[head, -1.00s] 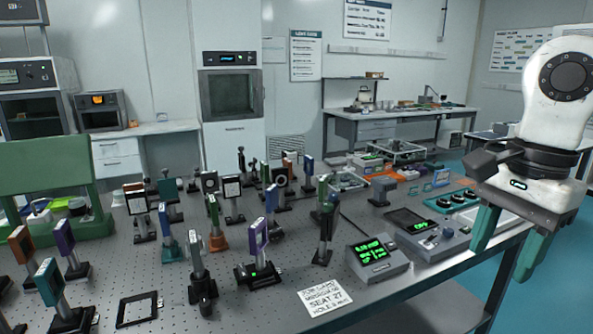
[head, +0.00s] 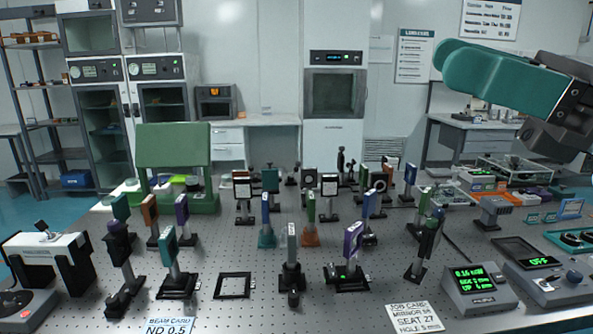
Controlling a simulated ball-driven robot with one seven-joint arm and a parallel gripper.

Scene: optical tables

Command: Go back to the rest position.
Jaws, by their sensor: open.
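My gripper (head: 452,63) is at the upper right of the head view, raised above the table. Its teal fingers point left and lie nearly level, seen from the side so that they overlap. The gripper is open with nothing between its fingers. Its dark body runs to the right edge of the view. It hangs in the air, apart from everything on the optical table (head: 215,245).
Several post-mounted optics stand across the table, among them a purple-framed one (head: 354,238). A power meter (head: 478,290) and a control box (head: 545,272) sit at right, a job card (head: 414,318) at front. A green housing (head: 173,158) stands at back left.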

